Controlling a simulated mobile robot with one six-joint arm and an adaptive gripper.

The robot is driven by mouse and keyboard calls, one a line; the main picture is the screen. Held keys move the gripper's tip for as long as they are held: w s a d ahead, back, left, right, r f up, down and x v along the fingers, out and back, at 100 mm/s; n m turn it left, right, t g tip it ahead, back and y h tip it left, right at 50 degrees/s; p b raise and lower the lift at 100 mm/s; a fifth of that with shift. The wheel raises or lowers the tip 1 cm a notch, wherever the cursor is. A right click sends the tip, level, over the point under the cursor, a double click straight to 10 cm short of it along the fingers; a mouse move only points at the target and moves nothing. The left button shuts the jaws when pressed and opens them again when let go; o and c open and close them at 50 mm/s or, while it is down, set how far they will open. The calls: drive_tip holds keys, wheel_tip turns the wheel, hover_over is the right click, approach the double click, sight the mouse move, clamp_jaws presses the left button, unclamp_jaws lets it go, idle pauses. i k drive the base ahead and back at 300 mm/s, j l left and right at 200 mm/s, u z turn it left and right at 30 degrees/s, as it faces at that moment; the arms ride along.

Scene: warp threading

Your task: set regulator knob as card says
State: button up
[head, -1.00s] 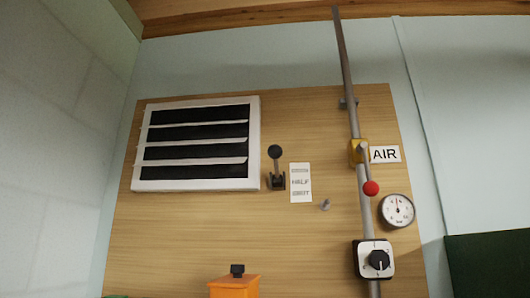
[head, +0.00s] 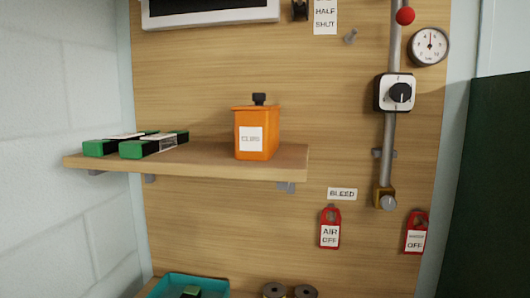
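The regulator knob (head: 400,93) is a black round knob on a white square plate (head: 382,92) fixed to the vertical grey pipe at the right of the wooden board. Its pale pointer mark looks roughly vertical, but the scale marks are too small to read. A round white gauge (head: 429,46) with a red needle pointing about straight up sits above and right of it. A card (head: 325,17) reading HALF and SHUT shows at the top, cut off by the frame edge. No card with a regulator setting is readable. My gripper is not in view.
A wooden shelf (head: 205,160) juts out at left, holding green boxes (head: 150,146) and an orange CLIPS box (head: 256,133). Below hang two red tags (head: 330,228), (head: 415,232). A teal tray (head: 212,288) and two spools (head: 274,290) are at the bottom.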

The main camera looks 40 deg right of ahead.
sight(400, 92)
drive_tip(key=z, duration=1.95)
